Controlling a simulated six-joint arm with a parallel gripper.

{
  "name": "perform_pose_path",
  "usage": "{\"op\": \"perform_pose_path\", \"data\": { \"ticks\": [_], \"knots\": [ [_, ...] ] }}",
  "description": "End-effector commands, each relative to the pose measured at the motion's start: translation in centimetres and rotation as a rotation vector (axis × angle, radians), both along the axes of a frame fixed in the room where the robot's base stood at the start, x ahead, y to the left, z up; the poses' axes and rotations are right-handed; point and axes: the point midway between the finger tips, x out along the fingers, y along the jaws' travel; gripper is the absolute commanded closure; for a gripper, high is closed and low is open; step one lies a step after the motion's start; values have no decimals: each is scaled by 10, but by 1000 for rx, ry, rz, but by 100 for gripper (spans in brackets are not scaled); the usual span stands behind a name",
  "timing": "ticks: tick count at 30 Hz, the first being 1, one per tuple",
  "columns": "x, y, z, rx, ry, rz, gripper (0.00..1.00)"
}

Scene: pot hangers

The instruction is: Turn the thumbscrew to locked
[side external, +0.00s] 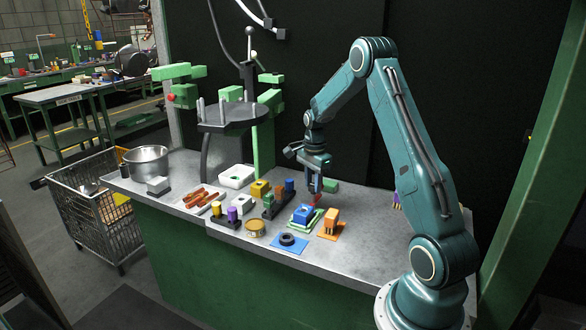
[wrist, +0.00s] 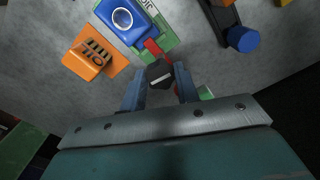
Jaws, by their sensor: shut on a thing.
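A dark faceted knob (wrist: 160,74) with a pale line on its top, which looks like the thumbscrew, shows in the wrist view at the end of a red bar (wrist: 152,49). My gripper (wrist: 160,82) has its two fingers on either side of this knob and is shut on it. The red bar reaches to a blue block (wrist: 123,17) with a round white ring on a green plate (wrist: 168,36). In the side view my gripper (side external: 315,190) points down at the bench beside the blue block (side external: 302,213). The fingers hide the knob there.
An orange block (wrist: 88,54) stands close to the green plate. A dark rack with a blue cylinder (wrist: 242,39) is on the other side. A green block (side external: 330,185) sits right behind my fingers.

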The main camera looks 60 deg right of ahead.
Motion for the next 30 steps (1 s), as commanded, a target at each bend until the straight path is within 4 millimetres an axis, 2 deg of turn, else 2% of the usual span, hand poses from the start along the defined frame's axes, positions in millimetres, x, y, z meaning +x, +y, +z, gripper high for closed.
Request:
{"op": "perform_pose_path", "data": {
  "ticks": [17, 18, 20, 21, 30],
  "knots": [
    [0, -1, 1, -3, -2, -46, 92],
    [0, -1, 1, -3, -2, -46, 61],
    [0, -1, 1, -3, -1, -45, 50],
    [0, -1, 1, -2, -1, -45, 47],
    [0, 0, 1, -1, 0, -43, 47]
  ]
}}
